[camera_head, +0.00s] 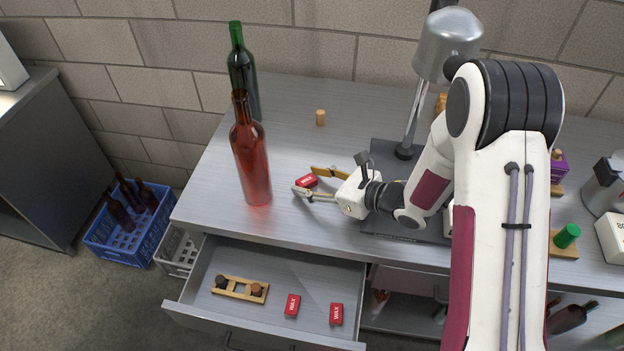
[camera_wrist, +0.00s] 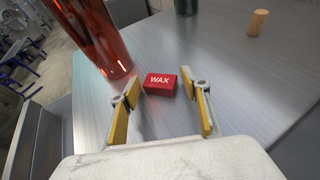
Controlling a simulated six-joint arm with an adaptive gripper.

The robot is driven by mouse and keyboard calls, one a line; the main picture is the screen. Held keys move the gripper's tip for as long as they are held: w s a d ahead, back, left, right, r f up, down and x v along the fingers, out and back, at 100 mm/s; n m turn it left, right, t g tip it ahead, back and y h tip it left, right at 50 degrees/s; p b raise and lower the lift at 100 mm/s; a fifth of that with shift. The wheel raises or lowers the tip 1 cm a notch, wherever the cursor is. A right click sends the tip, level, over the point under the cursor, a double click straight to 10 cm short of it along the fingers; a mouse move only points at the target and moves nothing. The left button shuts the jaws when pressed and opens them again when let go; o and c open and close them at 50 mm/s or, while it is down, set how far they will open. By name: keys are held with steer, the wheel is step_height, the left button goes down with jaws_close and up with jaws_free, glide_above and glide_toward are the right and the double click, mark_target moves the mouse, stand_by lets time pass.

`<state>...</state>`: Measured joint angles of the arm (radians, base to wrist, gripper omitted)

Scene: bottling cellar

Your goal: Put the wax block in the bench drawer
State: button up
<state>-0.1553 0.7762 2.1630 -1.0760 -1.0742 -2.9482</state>
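A red wax block (camera_head: 306,180) with white "WAX" lettering lies on the grey bench top, right of the red bottle's foot. My gripper (camera_head: 312,184) is at the block, low over the bench, with its fingers apart. In the wrist view the wax block (camera_wrist: 160,84) lies just ahead of and between the open fingertips (camera_wrist: 158,96), with gaps on both sides. The bench drawer (camera_head: 263,318) is pulled open below the bench's front edge. Two more red wax blocks (camera_head: 292,305) (camera_head: 336,314) and a small wooden rack (camera_head: 239,288) with dark pieces lie inside it.
A red bottle (camera_head: 251,160) stands close left of my gripper, with a green bottle (camera_head: 242,73) behind it. A cork (camera_head: 320,118) stands farther back. A metal lamp (camera_head: 447,45) stands behind my arm. The drawer has bare floor around its contents.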

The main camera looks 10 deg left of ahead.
stand_by(0.4)
steer(key=shift+s+f+v, duration=0.1)
steer(key=shift+f+v, duration=0.1)
steer(key=shift+v, duration=1.75)
steer(key=shift+s+f+v, duration=0.15)
steer(key=shift+v, duration=1.8)
steer(key=shift+w+d, duration=0.1)
